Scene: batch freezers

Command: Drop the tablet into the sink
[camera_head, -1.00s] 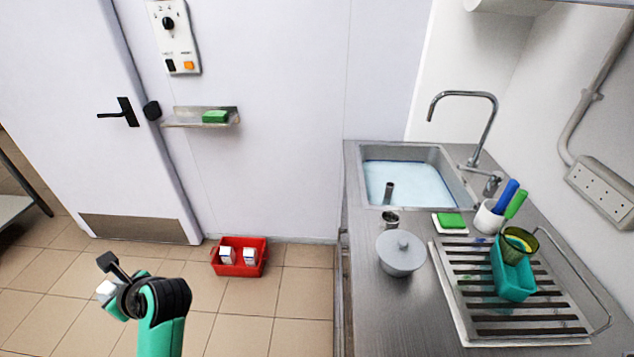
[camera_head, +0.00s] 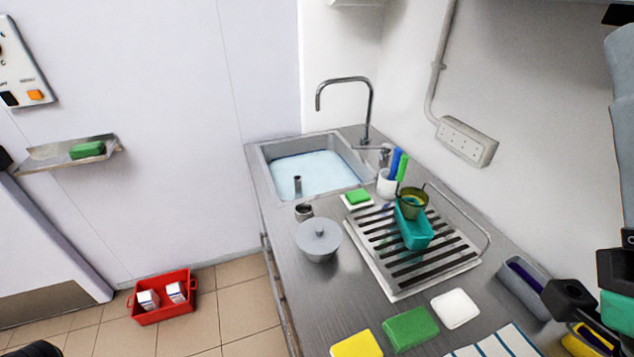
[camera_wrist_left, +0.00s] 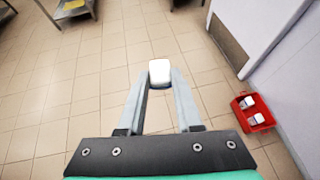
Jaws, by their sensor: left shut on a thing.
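The white tablet (camera_wrist_left: 159,72) is a small rounded block between the fingertips of my left gripper (camera_wrist_left: 160,84) in the left wrist view. The gripper is shut on it and holds it above the tiled floor. In the head view the tablet is out of frame; only a dark bit of my left arm shows at the bottom left corner. The sink (camera_head: 268,172) is at the back of the steel counter, with pale blue water (camera_head: 318,172) and a short upright pipe in it. My right gripper (camera_head: 585,303) is partly seen at the right edge; its opening is unclear.
A tall tap (camera_head: 368,105) stands behind the sink. A lidded grey pot (camera_head: 318,238), a drain rack (camera_head: 385,270) with a teal container, and sponges (camera_head: 410,328) occupy the counter. A red crate (camera_head: 160,312) with white boxes sits on the floor. A wall shelf (camera_head: 45,160) is left.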

